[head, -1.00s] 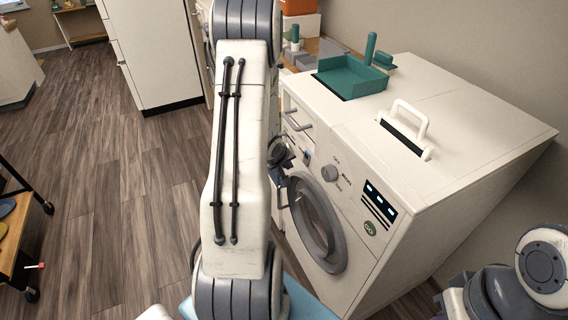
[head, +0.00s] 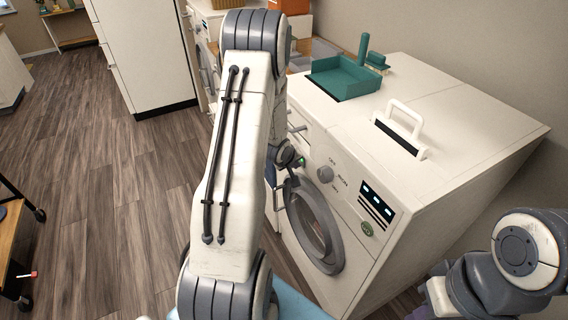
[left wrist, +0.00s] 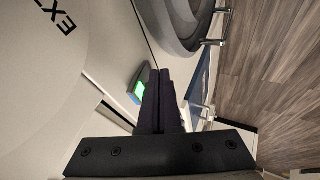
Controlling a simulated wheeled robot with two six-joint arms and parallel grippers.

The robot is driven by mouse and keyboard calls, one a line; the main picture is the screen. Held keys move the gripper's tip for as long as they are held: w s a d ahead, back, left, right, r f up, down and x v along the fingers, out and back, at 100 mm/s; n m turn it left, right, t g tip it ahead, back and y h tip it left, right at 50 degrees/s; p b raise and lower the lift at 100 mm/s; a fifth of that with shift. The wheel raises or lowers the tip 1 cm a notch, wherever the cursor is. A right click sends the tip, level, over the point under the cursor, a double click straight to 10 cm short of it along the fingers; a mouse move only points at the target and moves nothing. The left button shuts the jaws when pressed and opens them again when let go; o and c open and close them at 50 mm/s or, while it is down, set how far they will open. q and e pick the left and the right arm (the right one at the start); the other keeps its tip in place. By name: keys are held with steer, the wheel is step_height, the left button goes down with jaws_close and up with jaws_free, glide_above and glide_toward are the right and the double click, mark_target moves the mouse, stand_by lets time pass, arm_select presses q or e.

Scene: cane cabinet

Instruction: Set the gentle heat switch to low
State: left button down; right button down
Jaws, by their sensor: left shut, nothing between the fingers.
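The white front-loading machine (head: 345,215) stands right of my left arm. In the left wrist view the switch (left wrist: 139,92) shows a green face with a blue edge in a dark frame. My left gripper (left wrist: 160,76) is shut and empty, its dark fingertips close beside the switch; I cannot tell if they touch. In the head view my left arm hides most of this gripper.
A white handle (head: 402,125) and a teal tray (head: 344,78) are on top. Wood floor (head: 110,200) is open at left.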

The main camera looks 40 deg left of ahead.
arm_select(q)
steer(key=shift+w+r+p, duration=0.1)
steer(key=shift+r+p, duration=0.85)
steer(key=s+r+p, duration=0.1)
steer(key=s+r, duration=0.5)
steer(key=s, duration=0.4)
steer(key=shift+s+a+r, duration=0.3)
steer(key=shift+s+a, duration=0.1)
